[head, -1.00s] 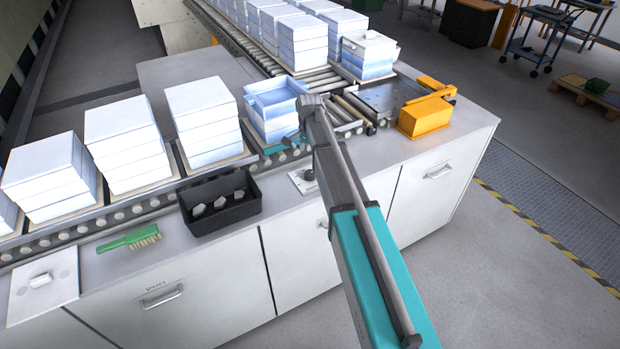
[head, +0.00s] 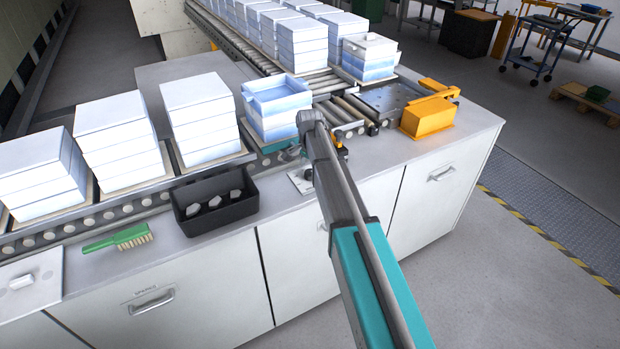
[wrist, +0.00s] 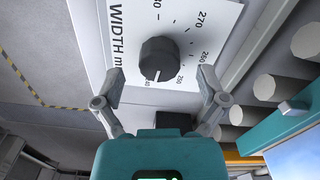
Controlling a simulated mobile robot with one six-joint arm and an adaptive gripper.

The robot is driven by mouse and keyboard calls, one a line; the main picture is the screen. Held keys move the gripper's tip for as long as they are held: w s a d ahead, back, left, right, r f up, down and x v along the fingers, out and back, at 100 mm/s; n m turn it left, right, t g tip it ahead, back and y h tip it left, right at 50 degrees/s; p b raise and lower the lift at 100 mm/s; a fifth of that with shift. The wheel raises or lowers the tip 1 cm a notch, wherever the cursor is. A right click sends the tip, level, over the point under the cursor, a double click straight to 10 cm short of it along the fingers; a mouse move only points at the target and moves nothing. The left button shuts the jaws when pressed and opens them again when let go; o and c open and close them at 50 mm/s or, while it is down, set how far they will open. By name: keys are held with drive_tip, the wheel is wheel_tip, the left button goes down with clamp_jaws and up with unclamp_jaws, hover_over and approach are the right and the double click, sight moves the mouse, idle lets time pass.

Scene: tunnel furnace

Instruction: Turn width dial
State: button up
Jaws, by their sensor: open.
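The width dial (wrist: 158,58) is a round black knob on a white plate (wrist: 198,14) lettered "WIDTH", with a printed scale around it. Its white pointer line points toward the low end of the scale, near the bottom of the wrist view. My gripper (wrist: 160,76) is open, with one finger on each side just below the knob in the picture. No contact with the knob shows. In the head view the dial plate (head: 299,183) sits on the counter front edge, and my arm hides most of the knob and gripper.
A blue-white open box (head: 279,118) stands on the conveyor just behind the dial. A black bin (head: 218,218) with several pale pieces and a green brush (head: 115,241) lie to the left. An orange device (head: 428,118) is at right. Conveyor rollers (wrist: 281,62) run close by.

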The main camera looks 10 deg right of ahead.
drive_tip(key=shift+f+b, duration=0.85)
drive_tip(key=shift+f, duration=0.3)
drive_tip(key=c, duration=1.2)
